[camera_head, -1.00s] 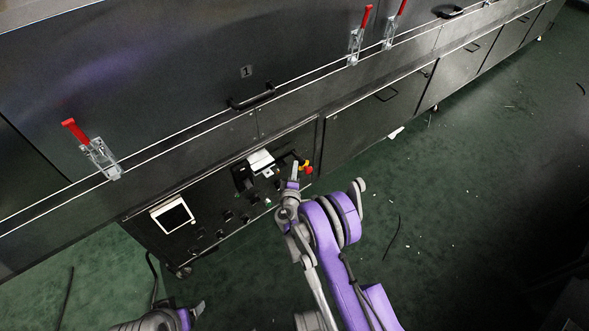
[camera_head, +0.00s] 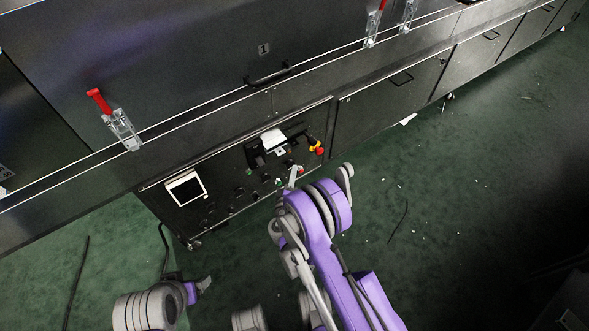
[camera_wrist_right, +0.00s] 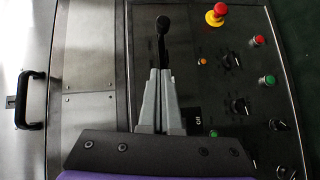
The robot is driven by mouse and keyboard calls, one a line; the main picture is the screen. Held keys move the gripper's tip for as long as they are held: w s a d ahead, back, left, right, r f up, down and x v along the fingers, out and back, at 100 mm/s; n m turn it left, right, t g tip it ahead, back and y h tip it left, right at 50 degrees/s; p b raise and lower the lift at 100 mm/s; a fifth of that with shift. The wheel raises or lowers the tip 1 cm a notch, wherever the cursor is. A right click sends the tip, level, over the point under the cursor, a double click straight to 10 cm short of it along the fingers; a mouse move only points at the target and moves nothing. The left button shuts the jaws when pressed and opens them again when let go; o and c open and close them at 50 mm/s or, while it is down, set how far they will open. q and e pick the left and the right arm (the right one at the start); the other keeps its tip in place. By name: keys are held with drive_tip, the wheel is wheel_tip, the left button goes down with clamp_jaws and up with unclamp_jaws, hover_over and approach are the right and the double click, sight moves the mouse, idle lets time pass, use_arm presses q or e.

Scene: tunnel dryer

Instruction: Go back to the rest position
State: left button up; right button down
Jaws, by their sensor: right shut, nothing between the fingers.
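My right gripper (camera_head: 293,177) is in front of the dryer's control panel (camera_head: 225,205) in the head view, at the end of the purple arm. In the right wrist view its grey fingers (camera_wrist_right: 160,82) are shut together and empty. A black-knobbed lever (camera_wrist_right: 162,28) shows just past the fingertips; I cannot tell whether they touch it. My left gripper (camera_head: 205,283) shows at the bottom of the head view, low over the floor; its jaw opening is too small to tell.
The panel carries a white screen (camera_head: 186,187), a red-and-yellow stop button (camera_wrist_right: 216,14) and several knobs. The dark dryer has a door handle (camera_head: 268,76) and red-handled clamps (camera_head: 120,126). Green floor (camera_head: 440,200) lies open at the right; a cable (camera_head: 76,283) lies at the left.

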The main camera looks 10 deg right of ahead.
idle(0.4)
drive_tip(key=s+d+r+m+g, duration=0.4)
drive_tip(key=s+d+r, duration=0.1)
drive_tip(key=r, duration=0.2)
drive_tip(key=s+d+r+m+g, duration=0.3)
drive_tip(key=s+d+r+m, duration=0.15)
drive_tip(key=r, duration=0.25)
drive_tip(key=s+a+r+m+g+y, duration=0.1)
drive_tip(key=s+a+m+g+y, duration=0.15)
drive_tip(key=s, duration=0.95)
drive_tip(key=s+a+r+m+g+y, duration=0.1)
drive_tip(key=s+a+r+g+y, duration=0.2)
drive_tip(key=s, duration=0.8)
use_arm(q)
wheel_tip(320, 180, up, 23)
drive_tip(key=w+t+p, duration=0.1)
drive_tip(key=p, duration=1.9)
drive_tip(key=shift+w, duration=0.3)
use_arm(e)
wheel_tip(320, 180, up, 22)
drive_tip(key=w+t+y, duration=0.1)
drive_tip(key=t, duration=0.1)
